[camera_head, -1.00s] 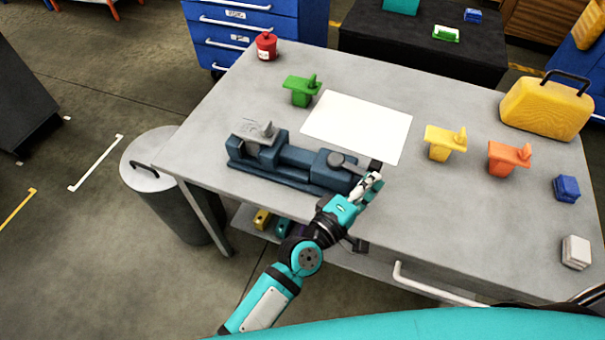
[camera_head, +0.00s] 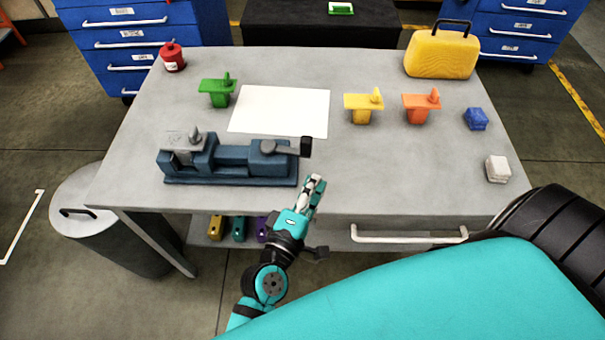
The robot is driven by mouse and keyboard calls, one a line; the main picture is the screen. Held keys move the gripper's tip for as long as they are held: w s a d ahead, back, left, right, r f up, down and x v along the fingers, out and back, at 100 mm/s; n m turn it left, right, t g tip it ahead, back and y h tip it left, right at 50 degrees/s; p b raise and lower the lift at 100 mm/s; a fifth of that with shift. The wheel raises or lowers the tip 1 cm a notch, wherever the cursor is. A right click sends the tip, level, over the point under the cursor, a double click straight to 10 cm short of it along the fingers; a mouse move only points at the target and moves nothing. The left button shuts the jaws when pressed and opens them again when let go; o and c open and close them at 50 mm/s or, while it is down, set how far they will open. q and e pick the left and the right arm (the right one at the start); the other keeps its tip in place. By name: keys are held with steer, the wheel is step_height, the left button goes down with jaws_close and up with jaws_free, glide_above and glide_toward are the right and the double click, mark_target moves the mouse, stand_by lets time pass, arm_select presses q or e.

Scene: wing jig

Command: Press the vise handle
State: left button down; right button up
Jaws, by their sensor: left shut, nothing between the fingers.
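The blue-grey vise (camera_head: 232,165) lies along the left front part of the grey table. A grey metal piece (camera_head: 183,140) sits at its left end. The vise handle, with a dark block-like end (camera_head: 305,147), sticks out at the right end of the vise. My left gripper (camera_head: 314,185) is shut and empty. It is in front of and below the handle in the picture, near the table's front edge, and looks apart from it. My right gripper is not in view.
On the table (camera_head: 400,185) are a white sheet (camera_head: 280,110), green (camera_head: 217,92), yellow (camera_head: 363,106) and orange (camera_head: 421,106) pieces, a red can (camera_head: 173,57), a yellow case (camera_head: 442,54), and blue (camera_head: 476,119) and white (camera_head: 498,169) blocks. A bin (camera_head: 100,230) stands at the left.

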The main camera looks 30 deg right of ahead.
arm_select(q)
steer(key=s, duration=0.6)
steer(key=shift+d, duration=0.25)
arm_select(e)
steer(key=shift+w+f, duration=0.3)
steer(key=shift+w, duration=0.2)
arm_select(q)
steer(key=s+a+f+m+g+y, duration=0.1)
steer(key=a+f+m+y, duration=0.15)
steer(key=a+f, duration=0.6)
steer(key=s+a+f+m+g+y, duration=0.1)
steer(key=a+f+g+y, duration=0.15)
steer(key=f, duration=1.15)
steer(key=a+f+m+g+y, duration=0.1)
steer(key=a+f+m+y, duration=0.15)
steer(key=a+f, duration=0.6)
steer(key=s+a+f+m+g+y, duration=0.2)
steer(key=s+a+f+y, duration=0.1)
steer(key=s+a+f, duration=0.7)
steer(key=s+a+f+m+g+y, duration=0.2)
steer(key=s+a+f+g+y, duration=0.1)
steer(key=s+a+f, duration=0.8)
steer(key=s+a, duration=0.1)
steer(key=a, duration=0.3)
steer(key=shift+y, duration=0.35)
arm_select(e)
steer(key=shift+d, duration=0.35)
